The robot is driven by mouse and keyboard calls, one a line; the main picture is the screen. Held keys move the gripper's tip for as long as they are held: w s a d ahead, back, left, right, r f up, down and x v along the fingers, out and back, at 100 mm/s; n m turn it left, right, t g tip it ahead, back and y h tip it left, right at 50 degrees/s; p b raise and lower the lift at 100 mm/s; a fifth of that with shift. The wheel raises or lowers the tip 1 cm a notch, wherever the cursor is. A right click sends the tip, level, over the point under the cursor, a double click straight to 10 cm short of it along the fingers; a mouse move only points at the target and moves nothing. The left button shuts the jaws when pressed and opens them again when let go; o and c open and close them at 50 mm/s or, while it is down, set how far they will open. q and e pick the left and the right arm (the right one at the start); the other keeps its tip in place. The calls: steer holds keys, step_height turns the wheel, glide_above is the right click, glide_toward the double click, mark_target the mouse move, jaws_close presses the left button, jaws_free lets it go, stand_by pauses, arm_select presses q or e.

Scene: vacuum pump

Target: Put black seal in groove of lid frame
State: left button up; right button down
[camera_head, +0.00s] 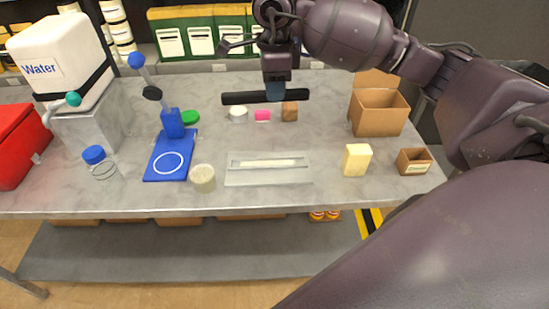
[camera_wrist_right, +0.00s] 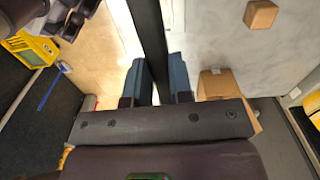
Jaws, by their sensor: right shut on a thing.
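The black seal (camera_head: 240,98) is a long straight dark bar. My right gripper (camera_head: 274,91) is shut on it and holds it roughly level above the back half of the table. In the right wrist view the seal (camera_wrist_right: 148,30) runs up between the two blue-grey fingers of the right gripper (camera_wrist_right: 159,78). The lid frame (camera_head: 232,178) is a flat pale grey plate near the table's front edge, with a long narrow groove (camera_head: 268,163) along it. The seal is apart from the frame, behind it in the head view. My left gripper is in neither view.
A blue stand (camera_head: 168,160) and a round beige jar (camera_head: 203,178) stand left of the frame. A yellow block (camera_head: 357,160) and small brown box (camera_head: 414,162) are on the right. A white cup (camera_head: 238,115), pink block (camera_head: 263,116) and brown block (camera_head: 290,111) sit behind it.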

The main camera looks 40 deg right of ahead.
mark_target(275, 163)
steer(key=shift+d+f, duration=0.15)
step_height(275, 163, down, 20)
steer(key=shift+w+r, duration=0.1)
stand_by(0.6)
steer(key=shift+f+m, duration=0.2)
steer(key=shift+m, duration=0.1)
steer(key=c, duration=1)
jaws_free()
steer(key=shift+r, duration=0.15)
step_height(275, 163, up, 12)
steer(key=shift+r, duration=0.1)
